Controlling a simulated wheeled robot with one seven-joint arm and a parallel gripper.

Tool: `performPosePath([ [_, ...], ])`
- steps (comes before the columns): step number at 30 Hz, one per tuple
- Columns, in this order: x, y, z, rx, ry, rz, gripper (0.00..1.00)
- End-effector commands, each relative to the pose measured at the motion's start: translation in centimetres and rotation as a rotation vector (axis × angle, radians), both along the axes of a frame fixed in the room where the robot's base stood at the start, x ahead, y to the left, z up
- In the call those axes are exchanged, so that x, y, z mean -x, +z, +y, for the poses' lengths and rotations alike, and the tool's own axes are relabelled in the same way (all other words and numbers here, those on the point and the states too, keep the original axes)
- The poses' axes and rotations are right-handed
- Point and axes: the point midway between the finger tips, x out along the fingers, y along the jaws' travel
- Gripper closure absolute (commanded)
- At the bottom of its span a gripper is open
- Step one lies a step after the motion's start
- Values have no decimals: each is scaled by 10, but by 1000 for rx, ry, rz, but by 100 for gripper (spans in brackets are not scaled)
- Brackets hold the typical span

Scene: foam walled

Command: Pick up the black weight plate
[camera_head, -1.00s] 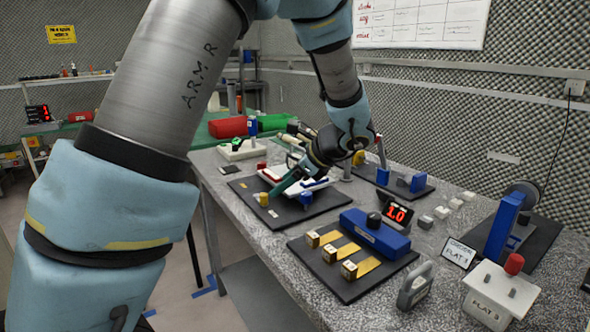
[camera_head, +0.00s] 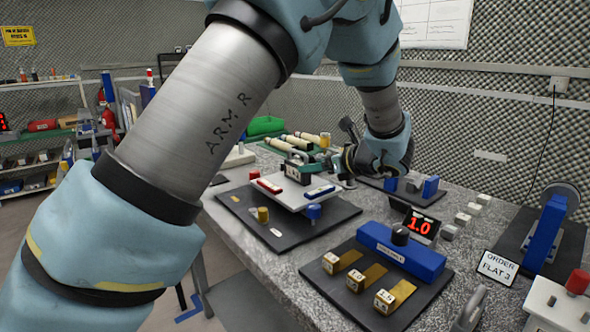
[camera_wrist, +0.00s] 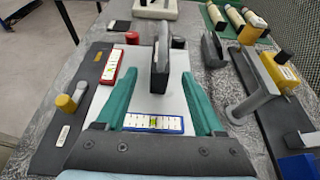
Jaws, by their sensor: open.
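A dark upright slab with a rounded, handle-like top (camera_wrist: 160,58) stands on the white platform (camera_wrist: 172,100); it looks like the black weight plate. In the head view a dark handled shape (camera_head: 298,168) shows on the same platform, partly merged with my gripper. In the wrist view my gripper (camera_wrist: 158,78) is open, with its two teal fingers on either side of the platform. The slab stands between and just beyond the fingertips; I cannot tell if they touch it.
The platform has a red strip (camera_head: 269,186) and a blue strip (camera_head: 319,192). Yellow (camera_head: 263,214) and blue (camera_head: 313,211) knobs stand near it. To the right are a blue box (camera_head: 400,248), a display (camera_head: 421,226) and a blue stand (camera_head: 546,232) with a grey disc (camera_head: 563,194).

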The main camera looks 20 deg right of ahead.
Motion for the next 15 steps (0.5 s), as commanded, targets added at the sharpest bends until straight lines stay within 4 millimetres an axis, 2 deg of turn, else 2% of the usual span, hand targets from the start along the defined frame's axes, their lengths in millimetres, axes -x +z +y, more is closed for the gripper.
performPosePath([
  [3, -18, -6, 6, -1, 3, 0, 30],
  [11, -37, -13, 11, 0, 2, 0, 30],
  [15, -55, -19, 16, -2, 3, 2, 30],
])
